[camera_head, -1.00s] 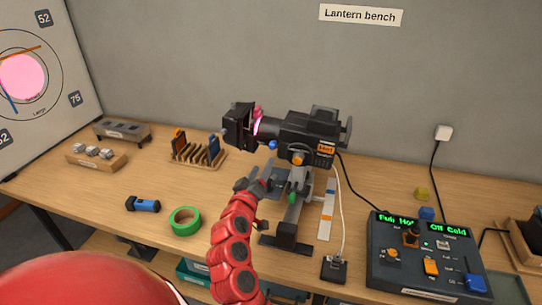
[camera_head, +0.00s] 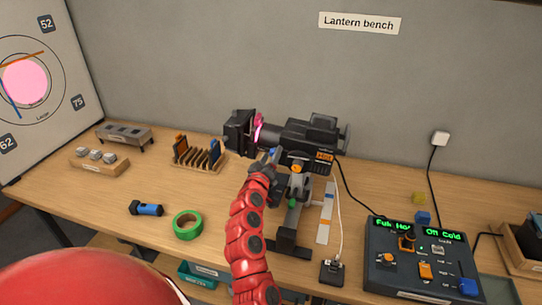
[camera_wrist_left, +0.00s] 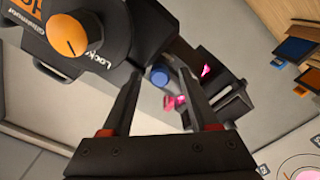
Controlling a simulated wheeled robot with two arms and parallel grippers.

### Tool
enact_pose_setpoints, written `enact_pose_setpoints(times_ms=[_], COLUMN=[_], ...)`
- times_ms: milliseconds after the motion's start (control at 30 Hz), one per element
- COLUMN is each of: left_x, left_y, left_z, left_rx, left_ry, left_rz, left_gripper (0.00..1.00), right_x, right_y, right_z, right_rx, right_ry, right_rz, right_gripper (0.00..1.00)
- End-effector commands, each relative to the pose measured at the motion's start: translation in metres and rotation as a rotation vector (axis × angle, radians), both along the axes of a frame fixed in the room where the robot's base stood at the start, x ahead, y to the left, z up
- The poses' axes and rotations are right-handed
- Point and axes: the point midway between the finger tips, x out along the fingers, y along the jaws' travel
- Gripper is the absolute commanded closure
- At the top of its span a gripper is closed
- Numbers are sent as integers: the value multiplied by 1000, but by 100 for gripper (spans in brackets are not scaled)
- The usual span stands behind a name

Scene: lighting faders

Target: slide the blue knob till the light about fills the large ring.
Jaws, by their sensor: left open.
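The blue knob (camera_wrist_left: 159,76) shows in the left wrist view on the underside of the black lantern (camera_head: 300,132), behind the pink-lit front part. My left gripper (camera_wrist_left: 160,88) is open, with a finger on either side of the knob in that view; I cannot tell whether they touch it. In the head view my left gripper (camera_head: 269,164) is just below the lantern barrel and largely hides the knob. The pink light spot (camera_head: 25,82) on the white board (camera_head: 72,62) is clearly smaller than the outer ring (camera_head: 62,85) around it. My right gripper is not in view.
An orange knob (camera_wrist_left: 70,33) marked Lock sits beside the blue one. A slotted rack (camera_head: 199,157), a green tape roll (camera_head: 187,224) and a blue torch (camera_head: 146,209) lie left of the lantern. A control box (camera_head: 425,262) stands at the right.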

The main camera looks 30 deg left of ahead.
Motion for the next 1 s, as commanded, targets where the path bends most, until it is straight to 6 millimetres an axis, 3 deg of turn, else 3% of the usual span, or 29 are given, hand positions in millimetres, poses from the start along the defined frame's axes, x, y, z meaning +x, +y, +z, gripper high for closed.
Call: enact_pose_setpoints(times_ms=[100,433,1000], left_x=[0,0,0], left_y=[0,0,-1], left_z=[0,0,-1], left_rx=[0,0,-1], left_ry=[0,1,2], left_rz=[0,-1,-2], left_gripper=[40,99,100], right_x=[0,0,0], right_y=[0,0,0], right_z=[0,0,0], right_rx=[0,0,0], right_ry=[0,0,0], right_rz=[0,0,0], right_gripper=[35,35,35])
